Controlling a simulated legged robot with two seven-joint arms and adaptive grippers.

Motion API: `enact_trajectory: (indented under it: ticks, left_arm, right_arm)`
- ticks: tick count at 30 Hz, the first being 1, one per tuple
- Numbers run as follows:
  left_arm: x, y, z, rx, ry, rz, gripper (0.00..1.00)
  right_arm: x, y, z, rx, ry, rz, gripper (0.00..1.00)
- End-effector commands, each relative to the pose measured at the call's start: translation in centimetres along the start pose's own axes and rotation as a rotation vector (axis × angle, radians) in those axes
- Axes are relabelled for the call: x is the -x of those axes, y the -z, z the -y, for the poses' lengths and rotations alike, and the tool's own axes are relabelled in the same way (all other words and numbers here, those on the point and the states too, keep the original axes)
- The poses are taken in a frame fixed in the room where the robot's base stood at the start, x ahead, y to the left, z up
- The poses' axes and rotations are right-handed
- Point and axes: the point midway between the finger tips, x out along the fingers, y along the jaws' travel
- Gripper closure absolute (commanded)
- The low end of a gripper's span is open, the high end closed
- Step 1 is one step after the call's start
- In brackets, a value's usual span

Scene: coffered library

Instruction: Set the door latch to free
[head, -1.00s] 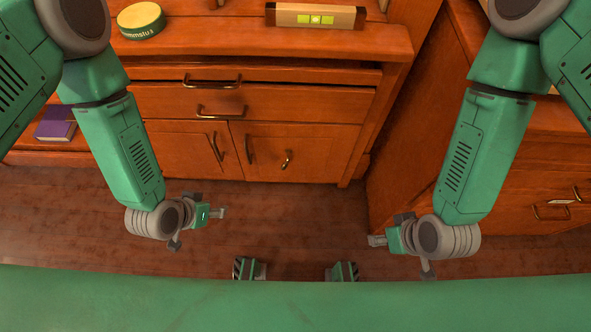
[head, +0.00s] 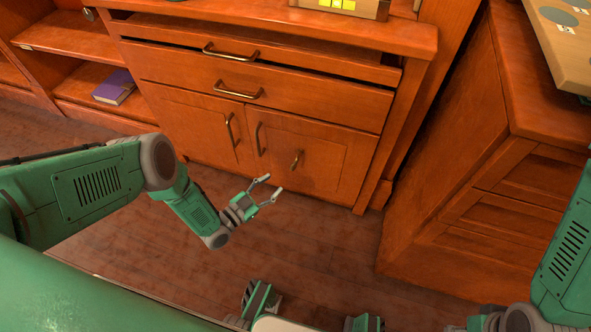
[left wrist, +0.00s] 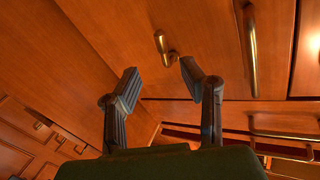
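The door latch (head: 296,159) is a small brass lever on the right cabinet door (head: 323,165), right of that door's long pull handle. It stands tilted in the head view. In the left wrist view the latch (left wrist: 161,44) shows beyond the fingertips, with the long brass handle (left wrist: 250,50) to its right. My left gripper (head: 271,186) is open and empty, in front of the door, below and left of the latch, apart from it. Its two fingers (left wrist: 160,80) are spread in the left wrist view. My right gripper (head: 468,324) is at the bottom edge, mostly cut off.
Drawers with brass pulls (head: 238,90) sit above the doors; the top drawer stands slightly out. A wooden side cabinet (head: 450,200) is on the right. A purple book (head: 114,87) lies on the left shelf. The floor (head: 320,235) before the doors is clear.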

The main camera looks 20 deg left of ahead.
Motion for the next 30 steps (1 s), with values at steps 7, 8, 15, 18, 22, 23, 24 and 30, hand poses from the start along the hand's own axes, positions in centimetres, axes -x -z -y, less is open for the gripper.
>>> enact_trajectory:
  ticks: [7,8,15,18,22,23,24,30]
  left_arm:
    - [-5.4,-0.4,0.0,0.002,0.002,-0.003,0.64]
    - [-6.0,-0.4,0.0,0.002,0.002,-0.003,0.64]
    - [-9.1,-0.3,0.0,0.001,0.001,0.0,0.64]
    - [-9.6,-0.2,0.0,0.001,0.0,0.001,0.64]
    - [-9.9,-0.1,0.0,0.001,0.0,0.001,0.64]
    - [-9.8,-0.1,0.1,0.002,0.0,0.001,0.64]
    - [-9.8,-0.1,0.1,0.002,0.001,0.001,0.64]
    - [-9.8,-0.1,0.1,0.002,0.001,0.001,0.99]
  right_arm:
    - [-2.2,0.0,0.1,0.001,-0.001,0.001,0.65]
    - [-2.4,0.0,0.1,0.001,-0.001,0.001,0.65]
    - [-3.5,0.0,0.1,0.001,-0.001,0.001,0.65]
    - [-3.7,-0.1,0.1,0.001,-0.001,0.001,0.65]
    - [-3.7,-0.1,0.1,0.001,-0.001,0.001,0.65]
    - [-3.6,-0.1,0.1,0.001,-0.001,0.001,0.65]
    - [-3.6,-0.1,0.1,0.001,-0.001,0.002,0.65]
    - [-3.6,-0.1,0.1,0.001,-0.001,0.002,0.65]
